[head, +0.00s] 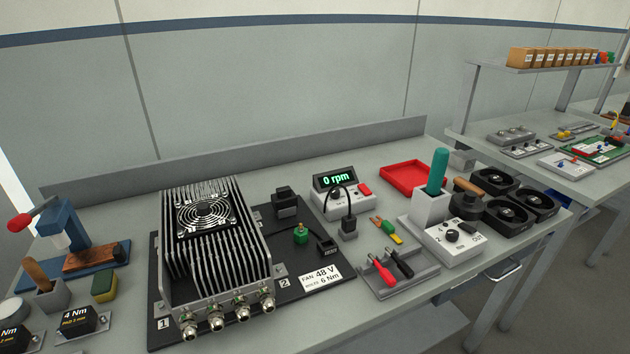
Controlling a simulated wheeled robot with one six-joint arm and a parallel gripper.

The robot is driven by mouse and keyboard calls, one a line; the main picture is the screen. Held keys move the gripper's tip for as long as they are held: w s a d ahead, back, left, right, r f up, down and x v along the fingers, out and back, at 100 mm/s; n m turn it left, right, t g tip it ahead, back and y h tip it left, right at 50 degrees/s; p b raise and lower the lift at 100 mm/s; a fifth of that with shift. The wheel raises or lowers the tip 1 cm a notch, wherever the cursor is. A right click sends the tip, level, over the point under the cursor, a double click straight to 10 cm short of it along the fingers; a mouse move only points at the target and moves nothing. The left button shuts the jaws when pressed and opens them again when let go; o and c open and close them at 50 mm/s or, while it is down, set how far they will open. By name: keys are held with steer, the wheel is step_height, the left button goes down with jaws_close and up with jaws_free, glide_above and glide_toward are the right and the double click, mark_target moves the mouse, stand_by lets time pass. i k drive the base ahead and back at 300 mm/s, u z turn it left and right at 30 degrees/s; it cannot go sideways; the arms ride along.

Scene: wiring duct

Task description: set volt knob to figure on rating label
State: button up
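A rating label (321,276) lies on the dark base plate beside the finned heat-sink unit. It reads "FAN 48 V" and a second line ending in "6 Nm". A black round knob (452,236) sits on the sloped face of a white and grey box (466,252) at the right of the bench. Small figures are printed around the knob and "OUT" at its right. The figures are too small to read fully, and I cannot tell which one the knob points to. My gripper is not in view.
The finned unit (212,250) with a fan on top fills the bench's middle left. A teal-handled tool (437,172) stands upright in a holder just behind the knob box. Black fans (505,216) are close on its right. A tray with red and black probes (397,278) lies left.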

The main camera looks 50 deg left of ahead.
mark_target(335, 194)
steer(key=u, duration=0.6)
steer(key=i, duration=0.6)
steer(key=u, duration=0.95)
steer(key=i, duration=0.25)
steer(key=u, duration=0.25)
